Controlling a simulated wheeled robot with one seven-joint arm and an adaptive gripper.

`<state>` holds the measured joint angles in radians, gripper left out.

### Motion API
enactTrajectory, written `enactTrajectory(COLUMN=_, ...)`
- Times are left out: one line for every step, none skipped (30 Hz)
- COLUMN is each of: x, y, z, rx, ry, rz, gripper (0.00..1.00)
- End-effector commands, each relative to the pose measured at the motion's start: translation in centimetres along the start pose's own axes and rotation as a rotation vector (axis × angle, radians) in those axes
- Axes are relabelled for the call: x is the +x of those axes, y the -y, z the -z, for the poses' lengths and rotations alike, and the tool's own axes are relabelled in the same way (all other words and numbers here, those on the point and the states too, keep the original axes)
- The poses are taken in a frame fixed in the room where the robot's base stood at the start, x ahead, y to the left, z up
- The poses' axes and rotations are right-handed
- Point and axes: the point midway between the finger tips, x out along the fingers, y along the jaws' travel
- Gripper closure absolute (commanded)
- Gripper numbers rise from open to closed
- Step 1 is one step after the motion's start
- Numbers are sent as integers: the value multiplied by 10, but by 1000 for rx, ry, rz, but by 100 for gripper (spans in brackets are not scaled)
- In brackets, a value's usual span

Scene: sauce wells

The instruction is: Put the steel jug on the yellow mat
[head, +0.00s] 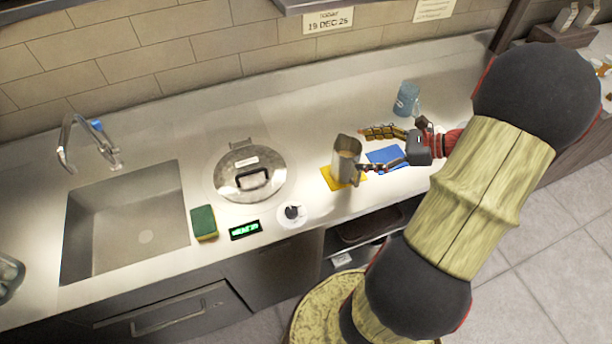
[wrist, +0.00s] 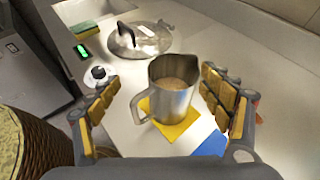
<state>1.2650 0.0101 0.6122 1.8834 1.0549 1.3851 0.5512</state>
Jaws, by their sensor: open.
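The steel jug (head: 347,160) stands upright on the yellow mat (head: 329,178) near the counter's front edge, with brownish contents inside. In the wrist view the jug (wrist: 172,98) sits over the yellow mat (wrist: 180,128), which shows at its front and sides. My gripper (head: 366,150) is open, with its fingers (wrist: 165,98) spread to either side of the jug. In the wrist view there is a gap between each finger and the jug. The jug's handle is at its left in that view.
A blue mat (head: 388,157) lies right of the yellow one. A blue cup (head: 406,99) stands behind it. A lidded steel pot or well (head: 250,172), a dial (head: 292,213), a green display (head: 245,230), a sponge (head: 204,222) and a sink (head: 125,220) lie left.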

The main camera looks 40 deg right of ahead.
Motion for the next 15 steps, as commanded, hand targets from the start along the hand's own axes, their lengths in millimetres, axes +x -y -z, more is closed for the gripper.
enactTrajectory(x=11, y=-9, z=-14, rx=-63, ry=-33, rz=-45, gripper=21)
enactTrajectory(x=17, y=-17, z=-21, rx=-106, ry=-55, rz=-75, gripper=21)
enactTrajectory(x=26, y=-28, z=-31, rx=-172, ry=-88, rz=-120, gripper=21)
enactTrajectory(x=34, y=-38, z=-39, rx=-226, ry=-115, rz=-156, gripper=21)
enactTrajectory(x=40, y=-48, z=-47, rx=-287, ry=-143, rz=-195, gripper=21)
enactTrajectory(x=48, y=-62, z=-56, rx=-369, ry=-180, rz=-245, gripper=21)
enactTrajectory(x=53, y=-73, z=-63, rx=-430, ry=-205, rz=-283, gripper=21)
enactTrajectory(x=58, y=-83, z=-69, rx=-495, ry=-231, rz=-319, gripper=21)
enactTrajectory(x=62, y=-97, z=-76, rx=-580, ry=-262, rz=-366, gripper=21)
enactTrajectory(x=65, y=-107, z=-82, rx=-647, ry=-286, rz=-400, gripper=21)
enactTrajectory(x=68, y=-117, z=-87, rx=-711, ry=-307, rz=-433, gripper=21)
enactTrajectory(x=71, y=-130, z=-93, rx=-801, ry=-335, rz=-476, gripper=21)
enactTrajectory(x=72, y=-138, z=-98, rx=-869, ry=-355, rz=-507, gripper=21)
enactTrajectory(x=73, y=-147, z=-102, rx=-938, ry=-374, rz=-536, gripper=21)
enactTrajectory(x=74, y=-159, z=-107, rx=-1031, ry=-397, rz=-575, gripper=21)
